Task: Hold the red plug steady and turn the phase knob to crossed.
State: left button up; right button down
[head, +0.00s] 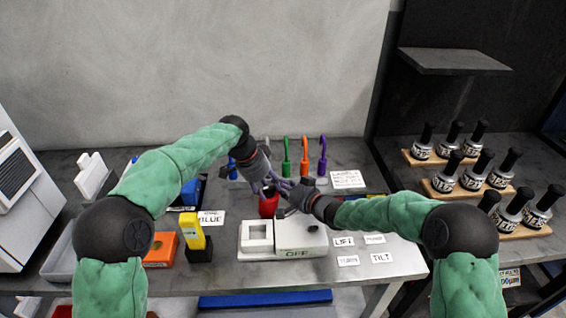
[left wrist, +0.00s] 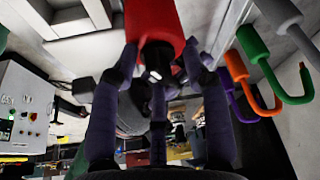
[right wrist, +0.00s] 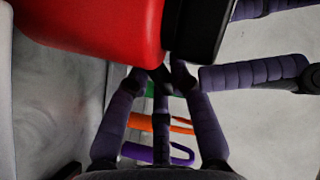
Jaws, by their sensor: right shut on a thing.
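The red plug (head: 268,206) stands upright behind the white box fixture (head: 302,237) with its OFF label. My left gripper (head: 272,188) is at the plug. In the left wrist view its purple fingers flank the red plug (left wrist: 152,25); whether they press on it is unclear. My right gripper (head: 293,194) comes in from the right, close beside the left one. In the right wrist view its fingers (right wrist: 158,72) are close together at a dark part (right wrist: 200,30) beside the red plug (right wrist: 95,25). That part looks like the phase knob; its setting and the exact contact are hidden.
Green, orange and purple hooks (head: 304,160) stand behind the grippers. A yellow device (head: 192,230) in a black stand and an orange block (head: 160,249) are at the left. Label cards (head: 382,257) lie front right. Bottles in wooden racks (head: 460,184) stand far right.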

pick_arm(q)
jog(key=n+t, duration=0.1)
jog(key=n, duration=0.2)
jog(key=n+y, duration=0.1)
jog(key=n, duration=0.1)
jog(key=shift+d+n+t, duration=0.2)
jog(key=shift+n+t, duration=0.2)
jog(key=n, duration=0.1)
jog(key=n+y, duration=0.1)
jog(key=n, duration=0.1)
jog(key=n+t+y, duration=0.1)
jog(key=n, duration=0.1)
jog(key=shift+d+f, duration=0.1)
jog(key=shift+d, duration=0.15)
jog(key=n+y, duration=0.1)
jog(key=n, duration=0.1)
jog(key=n+y, duration=0.1)
jog(key=n, duration=0.2)
jog(key=shift+w+d+n, duration=0.1)
jog(key=shift+d+n, duration=0.05)
jog(key=shift+n, duration=0.15)
jog(key=n+y, duration=0.1)
jog(key=n, duration=0.1)
jog(key=n+g+y, duration=0.1)
jog(key=n, duration=0.2)
jog(key=shift+w+d, duration=0.1)
jog(key=shift+w, duration=0.1)
jog(key=v, duration=1.2)
